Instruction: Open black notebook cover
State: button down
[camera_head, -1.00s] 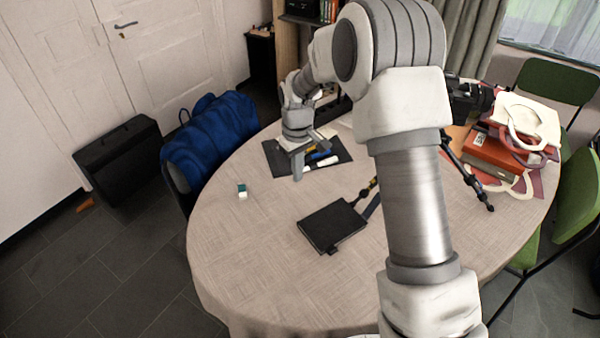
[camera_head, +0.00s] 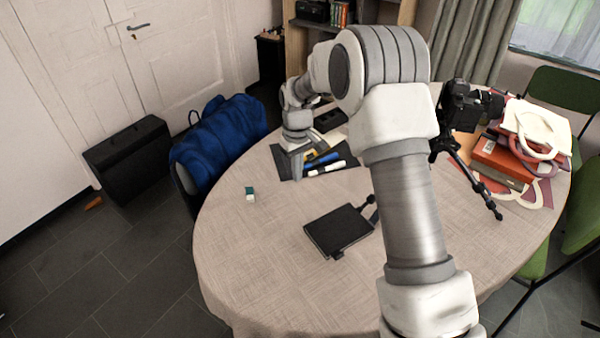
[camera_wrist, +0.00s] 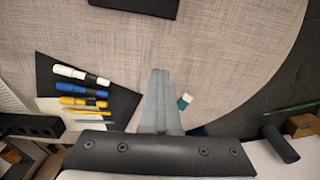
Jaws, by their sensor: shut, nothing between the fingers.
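The black notebook (camera_head: 338,230) lies flat on the round table, and its cover looks closed. A small dark tab sticks out at its near edge. In the wrist view only a dark edge of the notebook (camera_wrist: 140,5) shows at the top. My gripper (camera_head: 297,176) is shut and empty, pointing down by the dark mat, behind and to the left of the notebook and apart from it. Its shut fingers also show in the wrist view (camera_wrist: 160,73).
A dark mat (camera_head: 346,162) with several markers (camera_head: 325,168) lies by my gripper. A small green-and-white block (camera_head: 250,194) is at the left. A camera on a tripod (camera_head: 462,108) and a red box (camera_head: 500,160) stand right. The near tablecloth (camera_head: 270,270) is clear.

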jog(key=shift+w+a+f, duration=0.15)
jog(key=shift+w+a, duration=0.05)
jog(key=shift+w, duration=0.05)
jog(key=shift+f, duration=0.1)
jog(key=shift+w+a+f, duration=0.5)
jog(key=shift+w, duration=0.2)
jog(key=c, duration=1.6)
grip_release()
jog(key=c, duration=1.2)
grip_release()
jog(key=shift+o, duration=0.2)
jog(key=shift+r, duration=0.1)
notch_tip(320, 180, up, 8)
jog(key=p, duration=0.4)
jog(key=shift+p, duration=0.4)
